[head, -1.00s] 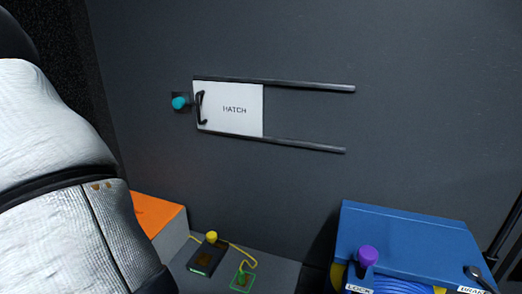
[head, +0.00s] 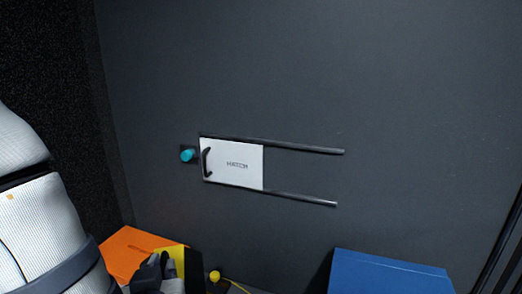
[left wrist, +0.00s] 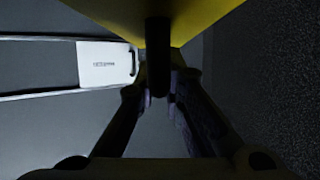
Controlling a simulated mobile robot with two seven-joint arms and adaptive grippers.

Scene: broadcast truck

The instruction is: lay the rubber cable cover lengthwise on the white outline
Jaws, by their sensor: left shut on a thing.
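My left gripper (head: 160,276) is low at the left of the head view, in front of an orange box. It is shut on a yellow piece (head: 174,258) with a black upright grip. In the left wrist view the yellow piece (left wrist: 200,18) spans the top, and the black grip (left wrist: 158,65) runs down between the fingers (left wrist: 160,95). It may be the rubber cable cover, but I cannot tell for sure. The white outline is not in view. My right gripper is not in view.
An orange box (head: 122,250) stands behind my left gripper. A yellow knob (head: 214,276) is to its right, and a blue case (head: 390,275) farther right. The dark wall carries a white hatch (head: 235,165) between two rails and a teal knob (head: 187,156).

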